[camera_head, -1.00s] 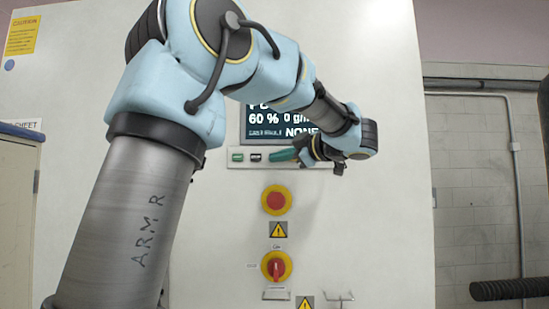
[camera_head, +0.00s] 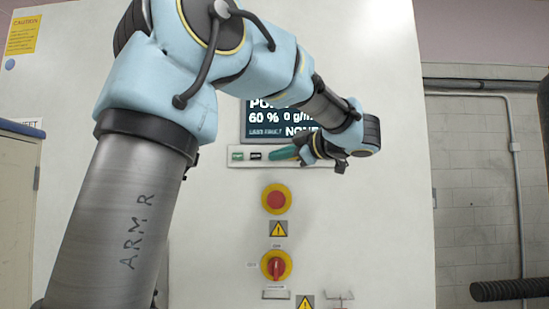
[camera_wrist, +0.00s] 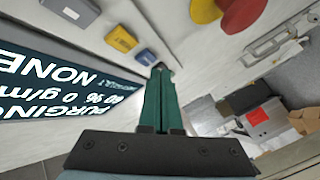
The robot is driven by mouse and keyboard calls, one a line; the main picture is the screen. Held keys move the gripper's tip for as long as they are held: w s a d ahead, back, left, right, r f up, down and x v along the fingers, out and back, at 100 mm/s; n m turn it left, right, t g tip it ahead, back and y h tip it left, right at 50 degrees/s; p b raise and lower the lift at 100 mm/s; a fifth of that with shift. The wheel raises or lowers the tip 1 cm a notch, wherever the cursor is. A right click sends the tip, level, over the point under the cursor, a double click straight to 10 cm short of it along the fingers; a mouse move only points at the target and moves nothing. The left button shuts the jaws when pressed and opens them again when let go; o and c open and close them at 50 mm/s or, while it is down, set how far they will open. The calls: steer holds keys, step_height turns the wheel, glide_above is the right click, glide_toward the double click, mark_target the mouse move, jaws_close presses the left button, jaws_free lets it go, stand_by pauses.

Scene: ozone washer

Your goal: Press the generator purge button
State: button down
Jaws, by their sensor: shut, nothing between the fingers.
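The control panel's button strip (camera_head: 310,163) runs under a dark display (camera_head: 261,122) on the white cabinet. In the wrist view the display (camera_wrist: 55,85) reads PURGING, 60 % and NONE. The wrist view shows a grey button (camera_wrist: 70,10), a yellow button (camera_wrist: 120,38) and a blue button (camera_wrist: 147,56) in a row; I cannot read which is the purge button. My gripper (camera_head: 298,152) is shut and empty at the strip. Its green fingertips (camera_wrist: 160,68) are right beside the blue button; I cannot tell whether they touch it. My gripper hides part of the strip in the head view.
Below the strip are a red emergency-stop button (camera_head: 276,199) on yellow and a red rotary switch (camera_head: 276,266) on yellow. A small handle (camera_head: 340,296) sits lower right. A brick wall (camera_head: 474,190) and black hose (camera_head: 510,289) are at right.

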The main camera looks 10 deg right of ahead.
steer(key=s+b, duration=0.1)
steer(key=s, duration=0.1)
steer(key=s+a, duration=0.1)
steer(key=s, duration=0.2)
steer(key=shift+b, duration=0.35)
steer(key=shift+d, duration=0.1)
stand_by(0.6)
